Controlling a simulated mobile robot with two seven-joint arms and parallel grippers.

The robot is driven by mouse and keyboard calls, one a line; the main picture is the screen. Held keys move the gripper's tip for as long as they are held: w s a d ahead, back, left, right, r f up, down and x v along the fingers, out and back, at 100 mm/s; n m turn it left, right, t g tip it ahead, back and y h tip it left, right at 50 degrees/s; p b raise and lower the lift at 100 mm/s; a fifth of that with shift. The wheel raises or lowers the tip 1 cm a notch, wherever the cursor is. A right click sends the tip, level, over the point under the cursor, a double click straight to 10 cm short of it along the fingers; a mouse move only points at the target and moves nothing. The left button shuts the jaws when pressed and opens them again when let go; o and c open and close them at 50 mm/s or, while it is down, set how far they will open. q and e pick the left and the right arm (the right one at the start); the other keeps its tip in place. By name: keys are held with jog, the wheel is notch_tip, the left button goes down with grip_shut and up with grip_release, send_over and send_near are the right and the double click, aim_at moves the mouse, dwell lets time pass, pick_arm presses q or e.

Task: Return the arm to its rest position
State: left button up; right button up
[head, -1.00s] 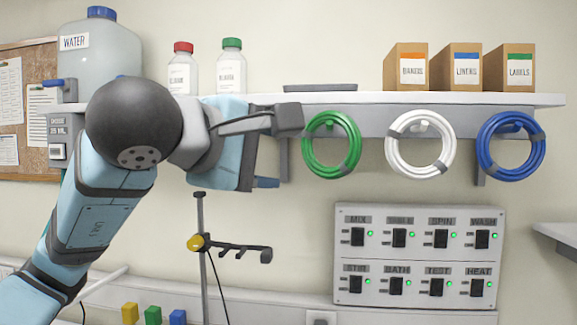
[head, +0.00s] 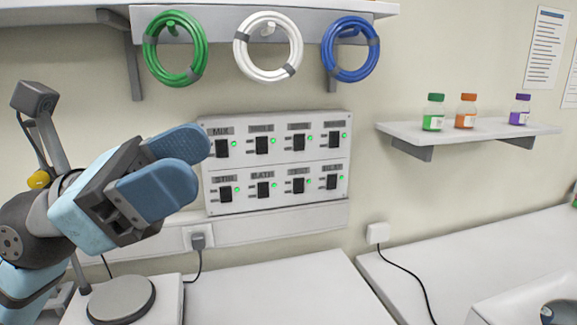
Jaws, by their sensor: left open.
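My left arm comes in from the left edge of the head view. My left gripper (head: 184,168) is raised above the bench, in front of the wall and just left of the switch panel (head: 277,161). Its two blue fingers point right, with a narrow gap between them and nothing held. My right arm and gripper do not show.
A hot plate with a round grey top (head: 121,299) stands on the bench below my left gripper. Green (head: 149,52), white (head: 241,52) and blue (head: 329,52) coils hang above the panel. Small bottles stand on a right shelf (head: 400,131). The bench middle (head: 285,295) is clear.

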pick_arm(q)
jog(key=w+a+f+n+t+y, duration=0.2)
jog(key=w+a+n+t+y, duration=0.1)
jog(key=n+t, duration=0.6)
jog(key=w+a+f+n+t+y, duration=0.2)
jog(key=a+n+t+y, duration=0.15)
jog(key=n+t, duration=0.6)
jog(key=w+a+f+n+t+y, duration=0.3)
jog(key=a+n+t, duration=0.15)
jog(key=n, duration=0.85)
jog(key=w+a+f+n+g+y, duration=0.1)
jog(key=a+f+n+g+y, duration=0.2)
jog(key=f+n+y, duration=0.7)
jog(key=a+f+n+g+y, duration=0.35)
jog(key=f+n+y, duration=0.35)
jog(key=f, duration=0.5)
jog(key=s+f+n+g+h, duration=0.45)
jog(key=s+f+g, duration=0.95)
jog(key=s+f, duration=0.7)
jog(key=w+d+f+t+h+p, duration=0.2)
jog(key=w+d+f+t+p, duration=0.2)
jog(key=w+d+t+p, duration=0.3)
jog(key=p, duration=0.4)
jog(key=shift+t+p, duration=0.35)
jog(key=shift+p, duration=0.05)
